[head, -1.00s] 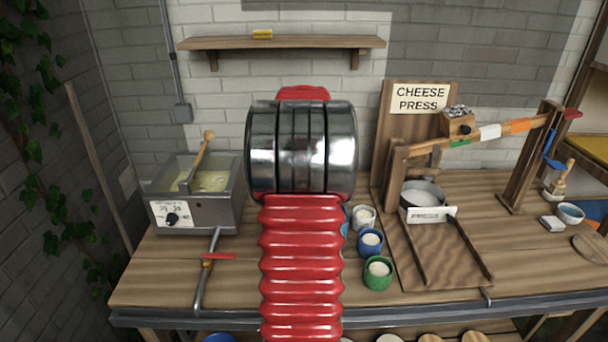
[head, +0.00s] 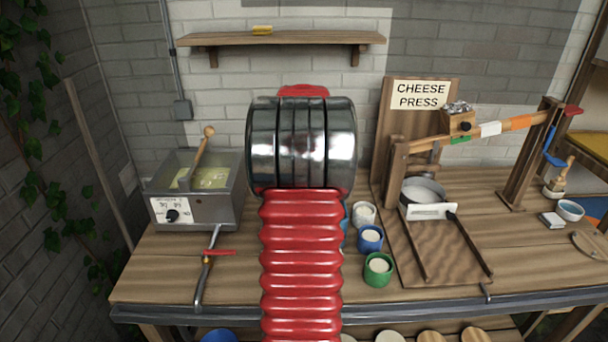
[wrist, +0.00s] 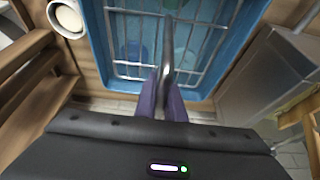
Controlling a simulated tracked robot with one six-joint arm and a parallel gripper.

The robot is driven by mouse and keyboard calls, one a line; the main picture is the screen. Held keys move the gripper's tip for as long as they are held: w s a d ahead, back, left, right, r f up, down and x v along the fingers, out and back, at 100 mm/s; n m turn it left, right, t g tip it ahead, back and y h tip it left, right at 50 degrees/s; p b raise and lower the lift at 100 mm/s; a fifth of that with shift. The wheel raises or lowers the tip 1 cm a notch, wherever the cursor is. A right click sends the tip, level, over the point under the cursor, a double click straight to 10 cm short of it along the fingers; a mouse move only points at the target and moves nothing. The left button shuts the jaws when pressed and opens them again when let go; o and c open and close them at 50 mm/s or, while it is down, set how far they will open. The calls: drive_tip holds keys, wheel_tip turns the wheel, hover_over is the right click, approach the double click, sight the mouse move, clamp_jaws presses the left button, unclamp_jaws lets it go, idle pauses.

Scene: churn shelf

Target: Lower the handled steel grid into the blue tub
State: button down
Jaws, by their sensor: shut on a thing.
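In the wrist view my gripper (wrist: 170,95) has its dark purple fingers closed on the upright handle (wrist: 168,50) of the steel grid (wrist: 125,64). The grid is a frame of thin bars, seen from above. The blue tub (wrist: 238,38) lies beneath and around it, with blue walls showing outside the bars. Faint round shapes show through the bars. I cannot tell from this angle whether the grid is above the rim or inside it. In the head view my own arm hides the gripper, the grid and nearly all of the tub.
A metal vat (head: 195,208) stands left. White, blue (head: 370,240) and green (head: 378,270) cups stand close right of my arm, before the cheese press (head: 440,240). In the wrist view a white-filled cup (wrist: 67,17) is near the tub's left side and a metal box (wrist: 265,75) is right.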

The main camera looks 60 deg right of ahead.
drive_tip(key=shift+f, duration=2.1)
idle(2.0)
drive_tip(key=c, duration=1.8)
unclamp_jaws()
drive_tip(key=shift+o, duration=0.2)
drive_tip(key=shift+f, duration=0.15)
drive_tip(key=v, duration=1.4)
